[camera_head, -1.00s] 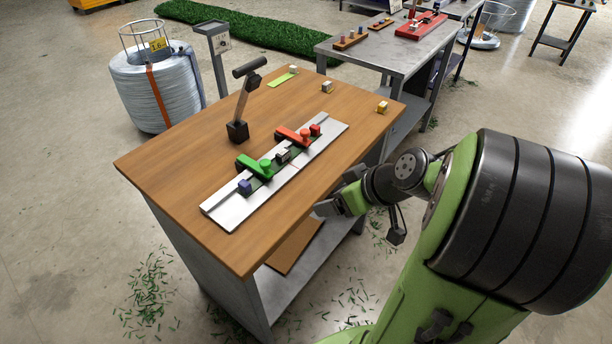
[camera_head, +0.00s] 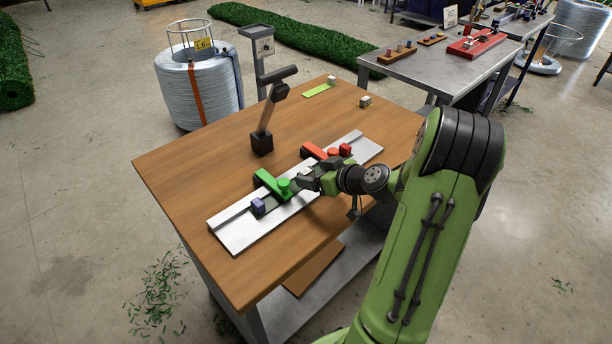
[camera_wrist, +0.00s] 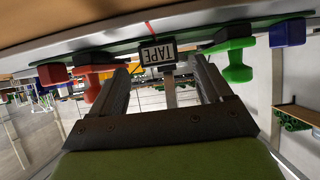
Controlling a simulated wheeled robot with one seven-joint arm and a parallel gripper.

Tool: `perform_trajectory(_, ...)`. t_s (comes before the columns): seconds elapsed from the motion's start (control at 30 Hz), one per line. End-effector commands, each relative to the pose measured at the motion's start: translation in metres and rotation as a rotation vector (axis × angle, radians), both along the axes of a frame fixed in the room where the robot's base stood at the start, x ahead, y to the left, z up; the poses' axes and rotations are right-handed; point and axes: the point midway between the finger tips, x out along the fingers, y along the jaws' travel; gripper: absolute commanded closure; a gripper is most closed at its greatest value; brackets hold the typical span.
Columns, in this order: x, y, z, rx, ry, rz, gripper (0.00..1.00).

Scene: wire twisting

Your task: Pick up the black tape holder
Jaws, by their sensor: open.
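The black tape holder (camera_wrist: 158,54) shows in the wrist view as a small dark block with a white TAPE label, upside down in that picture. It sits on the strip between a red clamp (camera_wrist: 92,78) and a green clamp (camera_wrist: 233,58). My gripper (camera_wrist: 160,68) is open, with one finger on each side of the holder and the holder near the fingertips. I cannot tell whether either finger touches it. In the head view my gripper (camera_head: 308,181) is low over the metal plate (camera_head: 238,232) and largely hides the holder.
A blue block (camera_head: 258,206) and a red block (camera_head: 345,150) flank the clamps. A dark post with a tilted arm (camera_head: 265,125) stands behind the plate on the wooden table (camera_head: 190,170). The table's left side is clear.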

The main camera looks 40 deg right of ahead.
Motion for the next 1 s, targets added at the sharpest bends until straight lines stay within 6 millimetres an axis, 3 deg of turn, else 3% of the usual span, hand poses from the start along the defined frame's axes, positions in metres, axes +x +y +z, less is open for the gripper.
perform_trajectory(0.13,0.02,0.003,-0.012,0.0,0.0,0.001,0.21)
perform_trajectory(0.37,0.023,0.003,-0.012,0.0,0.0,-0.001,0.21)
perform_trajectory(0.77,0.023,0.003,-0.012,0.0,0.0,0.0,0.8)
perform_trajectory(1.0,0.023,0.003,-0.008,-0.002,-0.001,0.001,0.81)
